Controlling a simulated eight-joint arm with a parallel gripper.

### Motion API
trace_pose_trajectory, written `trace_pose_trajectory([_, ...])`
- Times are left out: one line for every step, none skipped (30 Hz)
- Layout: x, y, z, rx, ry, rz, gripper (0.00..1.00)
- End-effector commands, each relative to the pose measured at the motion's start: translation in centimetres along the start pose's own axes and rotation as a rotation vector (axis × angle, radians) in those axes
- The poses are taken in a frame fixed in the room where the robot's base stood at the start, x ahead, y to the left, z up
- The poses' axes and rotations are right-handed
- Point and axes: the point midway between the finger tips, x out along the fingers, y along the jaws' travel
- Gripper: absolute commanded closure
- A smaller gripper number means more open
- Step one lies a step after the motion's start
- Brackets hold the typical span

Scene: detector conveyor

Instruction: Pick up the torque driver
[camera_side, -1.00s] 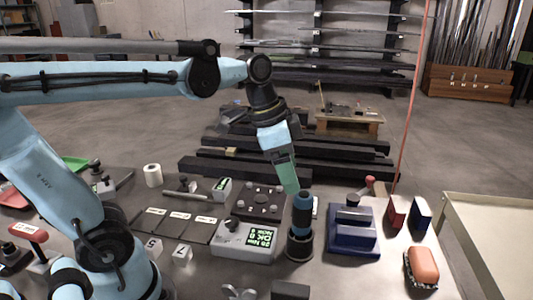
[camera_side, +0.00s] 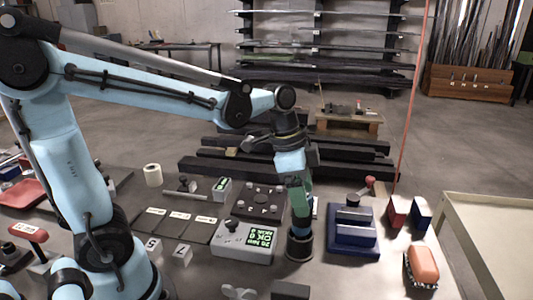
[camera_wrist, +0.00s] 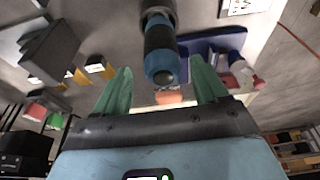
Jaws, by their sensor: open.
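The torque driver (camera_wrist: 161,52), blue with black ends, stands upright in a round black holder (camera_side: 299,246). In the wrist view it lies ahead of my gripper (camera_wrist: 163,88), between the lines of the two green fingers. Those fingers are spread apart, with nothing between their tips that I can see gripped. Whether a finger touches the driver cannot be told.
A grey box with a green display (camera_side: 246,241) stands close left of the holder. A blue fixture (camera_side: 353,230) stands to the right, with red and blue blocks and an orange-topped brush (camera_side: 423,265) beyond. A grey clamp-like part lies in front.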

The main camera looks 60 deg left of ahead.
Motion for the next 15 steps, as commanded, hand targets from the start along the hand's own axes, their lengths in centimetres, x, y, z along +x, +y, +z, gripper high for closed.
trace_pose_trajectory([0.5, -0.1, 0.1, 0.000, 0.000, 0.000, 0.28])
trace_pose_trajectory([0.8, -0.1, 0.1, 0.000, 0.000, 0.000, 0.28])
trace_pose_trajectory([1.3, -0.2, 0.2, 0.000, 0.000, 0.000, 0.28])
trace_pose_trajectory([1.7, -0.2, 0.2, 0.000, 0.000, 0.000, 0.28])
trace_pose_trajectory([2.0, -0.3, 0.3, 0.000, 0.000, 0.000, 0.28])
trace_pose_trajectory([2.5, -0.4, 0.4, 0.000, 0.000, 0.000, 0.28])
trace_pose_trajectory([2.9, -0.4, 0.4, 0.000, 0.000, 0.000, 0.28])
trace_pose_trajectory([3.3, -0.4, 0.4, 0.000, 0.000, 0.000, 0.28])
trace_pose_trajectory([3.7, -0.4, 0.4, 0.000, 0.000, 0.000, 0.28])
trace_pose_trajectory([3.9, -0.4, 0.4, 0.000, 0.000, 0.000, 0.28])
trace_pose_trajectory([4.2, -0.4, 0.4, 0.000, 0.000, 0.000, 0.28])
trace_pose_trajectory([4.4, -0.4, 0.4, 0.000, 0.000, 0.000, 0.28])
trace_pose_trajectory([4.5, -0.3, 0.4, 0.000, 0.000, 0.000, 0.28])
trace_pose_trajectory([4.7, -0.3, 0.4, -0.001, 0.000, 0.000, 0.28])
trace_pose_trajectory([4.8, -0.3, 0.4, -0.001, 0.000, 0.000, 0.28])
